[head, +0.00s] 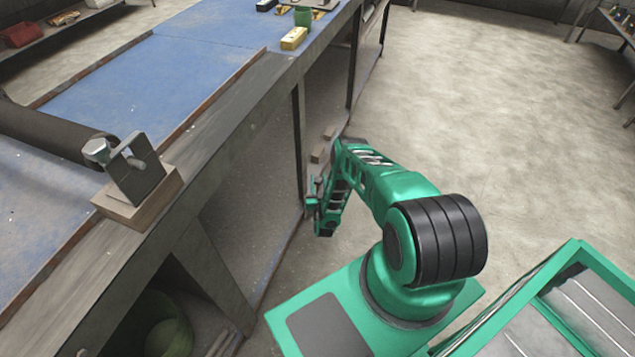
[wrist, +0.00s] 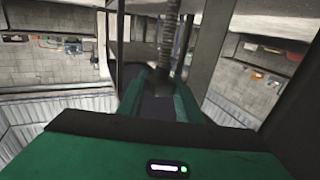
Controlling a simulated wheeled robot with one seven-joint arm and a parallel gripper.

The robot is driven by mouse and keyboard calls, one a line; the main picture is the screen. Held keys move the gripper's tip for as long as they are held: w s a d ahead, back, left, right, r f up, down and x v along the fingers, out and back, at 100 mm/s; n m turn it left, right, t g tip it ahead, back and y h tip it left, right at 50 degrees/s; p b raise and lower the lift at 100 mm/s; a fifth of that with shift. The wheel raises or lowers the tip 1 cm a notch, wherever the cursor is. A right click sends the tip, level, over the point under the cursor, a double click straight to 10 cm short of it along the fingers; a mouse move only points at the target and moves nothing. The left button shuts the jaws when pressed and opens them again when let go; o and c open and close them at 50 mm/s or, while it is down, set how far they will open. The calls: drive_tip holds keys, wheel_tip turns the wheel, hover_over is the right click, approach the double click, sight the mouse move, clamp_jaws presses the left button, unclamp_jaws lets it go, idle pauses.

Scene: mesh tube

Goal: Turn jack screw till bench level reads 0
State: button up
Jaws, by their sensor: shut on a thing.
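A dark threaded jack screw (wrist: 168,45) runs from the top middle of the wrist view down between my two green fingers. My gripper (wrist: 163,76) is shut on the screw's lower end, where the grip is dark and partly hidden. In the head view my gripper (head: 316,204) is low beside the bench's side, near an upright leg; the screw cannot be made out there. A small yellow block (head: 293,38), possibly the bench level, lies on the bench near its far right edge. No reading can be made out on it.
The long bench (head: 196,72) has a blue top and open shelves below. A metal bracket with a bolt (head: 130,165) stands on a wooden block at its near edge, beside a dark roller (head: 45,130). Dark uprights flank the screw in the wrist view.

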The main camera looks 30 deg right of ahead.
drive_tip(key=n+t+y, duration=0.1)
drive_tip(key=n+y, duration=0.1)
drive_tip(key=y, duration=0.2)
drive_tip(key=n+y, duration=0.3)
drive_tip(key=y, duration=0.1)
drive_tip(key=shift+a+n+t, duration=0.2)
drive_tip(key=shift+n+t, duration=0.1)
drive_tip(key=shift+t, duration=0.1)
drive_tip(key=shift+r+n+y, duration=0.1)
drive_tip(key=shift+n+y, duration=0.2)
drive_tip(key=shift+y, duration=0.4)
drive_tip(key=o, duration=1)
drive_tip(key=shift+o, duration=0.2)
drive_tip(key=shift+d, duration=0.1)
